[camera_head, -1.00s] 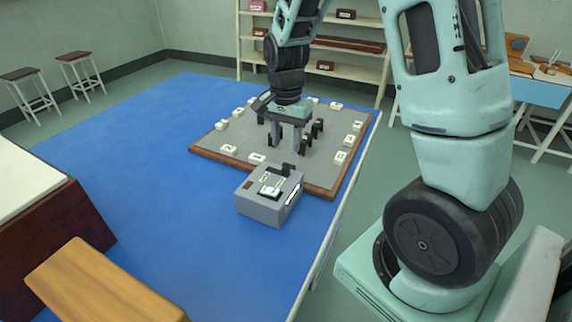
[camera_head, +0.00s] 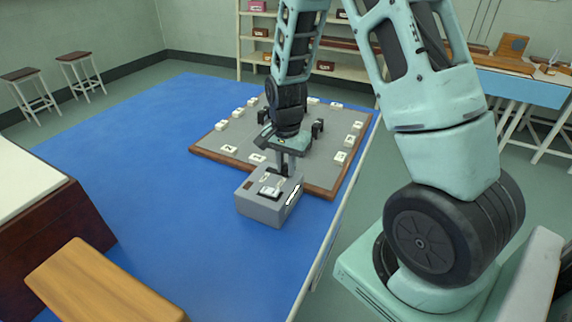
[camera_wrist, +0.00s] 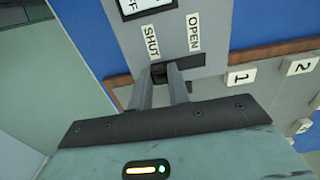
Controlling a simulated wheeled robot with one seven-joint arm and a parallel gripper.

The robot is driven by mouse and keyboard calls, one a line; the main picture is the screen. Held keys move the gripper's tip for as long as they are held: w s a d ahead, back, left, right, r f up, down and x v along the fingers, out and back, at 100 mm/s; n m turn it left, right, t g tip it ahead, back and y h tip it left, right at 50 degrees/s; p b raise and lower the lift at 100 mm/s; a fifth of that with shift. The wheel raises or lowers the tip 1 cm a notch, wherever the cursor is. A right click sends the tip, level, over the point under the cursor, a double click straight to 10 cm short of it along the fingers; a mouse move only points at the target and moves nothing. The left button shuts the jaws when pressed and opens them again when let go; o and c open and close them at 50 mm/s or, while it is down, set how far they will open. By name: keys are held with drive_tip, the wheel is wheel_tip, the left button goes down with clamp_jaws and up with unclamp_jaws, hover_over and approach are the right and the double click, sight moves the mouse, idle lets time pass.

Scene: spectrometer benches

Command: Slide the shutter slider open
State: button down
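The grey shutter box (camera_head: 260,207) stands on the blue table at the near edge of the board. My gripper (camera_head: 286,170) is down at the box's far end. In the wrist view, the dark shutter slider knob (camera_wrist: 158,70) sits between the two fingertips of my gripper (camera_wrist: 160,76), which look closed against its sides. The SHUT label (camera_wrist: 151,42) lies above and slightly left of the knob, and the OPEN label (camera_wrist: 194,32) to the right. The fingers hide part of the slot, so the knob's exact place along it is hard to tell.
A grey board (camera_head: 233,139) with a brown rim and several white numbered blocks lies right behind the box. A wooden block (camera_head: 100,285) and a dark-sided case (camera_head: 55,235) are at the near left. The blue table (camera_head: 160,170) is clear left of the box.

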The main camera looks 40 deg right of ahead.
sight(270, 169)
drive_tip(key=shift+w+a+r+p, duration=0.1)
drive_tip(key=shift+w+a+p, duration=0.15)
drive_tip(key=shift+w, duration=0.55)
drive_tip(key=shift+w+a+f+p, duration=0.1)
drive_tip(key=shift+w+a, duration=0.25)
drive_tip(key=shift+w, duration=0.4)
drive_tip(key=shift+w+a+r+p, duration=0.1)
drive_tip(key=shift+w+a+p, duration=0.15)
drive_tip(key=shift+w, duration=0.55)
drive_tip(key=c, duration=1.3)
unclamp_jaws()
drive_tip(key=shift+w+a, duration=0.1)
wheel_tip(270, 169, up, 17)
drive_tip(key=shift+r+b, duration=0.15)
drive_tip(key=shift+b, duration=0.25)
